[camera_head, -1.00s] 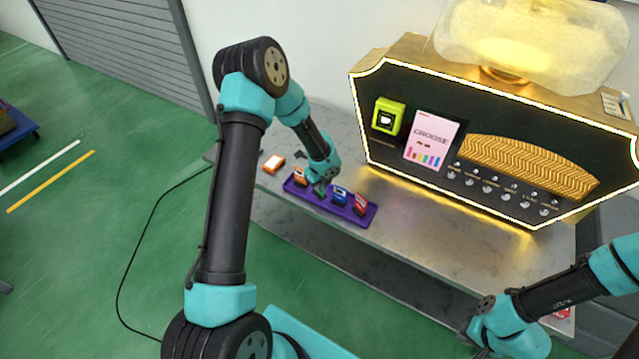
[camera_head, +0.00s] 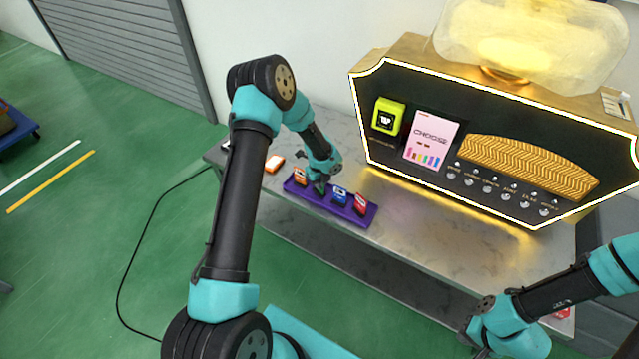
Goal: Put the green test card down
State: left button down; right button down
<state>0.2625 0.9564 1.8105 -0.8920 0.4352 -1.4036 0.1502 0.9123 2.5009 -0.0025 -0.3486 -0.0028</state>
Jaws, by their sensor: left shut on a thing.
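A purple tray (camera_head: 350,216) lies on the grey counter (camera_head: 420,235), with an orange card (camera_head: 300,176), a blue card (camera_head: 339,196) and a red card (camera_head: 361,204) standing in it. My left gripper (camera_head: 318,186) points down at the tray between the orange and blue cards. It is shut on the green test card, which is small and mostly hidden by the fingers; I cannot tell whether it touches the tray. My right gripper (camera_head: 482,345) is low at the right by the counter's front, its fingertips too unclear to read.
A black and gold vending machine (camera_head: 480,150) with a lit edge, a pink screen (camera_head: 431,141) and a yellow-green box (camera_head: 388,117) stands behind the tray. An orange-and-white item (camera_head: 274,164) lies left of the tray.

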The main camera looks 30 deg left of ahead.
pick_arm(q)
jog(key=shift+f, duration=0.25)
jog(key=c, duration=1.2)
grip_release()
jog(key=shift+c, duration=0.2)
jog(key=shift+r, duration=0.15)
notch_tip(320, 180, up, 12)
jog(key=shift+r, duration=0.1)
